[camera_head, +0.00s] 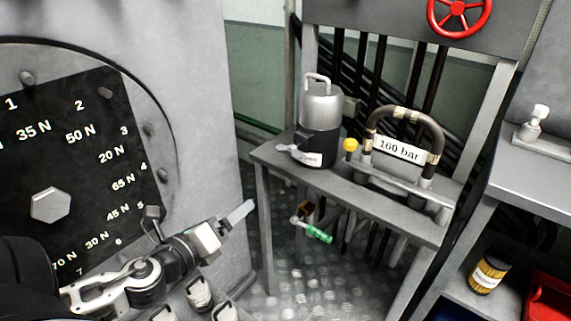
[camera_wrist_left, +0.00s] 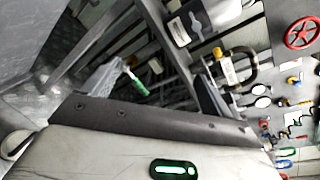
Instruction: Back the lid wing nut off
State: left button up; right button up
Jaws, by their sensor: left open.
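I cannot clearly make out a lid wing nut in either view. A metal canister (camera_head: 320,118) with a grey domed top, a loop handle and a dark lower body stands on the grey bench. A small light lever-like part (camera_head: 290,149) sits at its lower left; I cannot tell if it is a wing nut. My left gripper (camera_head: 236,215) is left of the bench and apart from the canister. In the left wrist view, its fingers (camera_wrist_left: 155,88) are spread with nothing between them. The canister shows partly at the top there (camera_wrist_left: 193,18). My right gripper is in neither view.
A hose loop with a "160 bar" label (camera_head: 399,150) and a yellow knob (camera_head: 350,145) stand right of the canister. A green-handled valve (camera_head: 319,234) hangs below the bench edge. A red handwheel (camera_head: 460,12) is above. A numbered round cover (camera_head: 95,150) fills the left.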

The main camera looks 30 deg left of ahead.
pick_arm(q)
notch_tip(320, 180, up, 5)
jog(key=w+m+t+h, duration=0.2)
jog(key=m, duration=0.8)
jog(key=p, duration=0.2)
send_near(286, 154)
jog(key=w, duration=0.7)
jog(key=shift+w+d+r, duration=0.1)
jog(key=shift+w+r, duration=0.1)
jog(key=shift+w, duration=0.2)
jog(key=shift+w+d+f+h, duration=0.1)
jog(key=shift+w+h, duration=0.3)
jog(key=shift+w, duration=0.45)
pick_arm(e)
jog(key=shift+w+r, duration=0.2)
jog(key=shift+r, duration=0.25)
pick_arm(q)
jog(key=c, duration=0.8)
jog(key=shift+c, duration=0.9)
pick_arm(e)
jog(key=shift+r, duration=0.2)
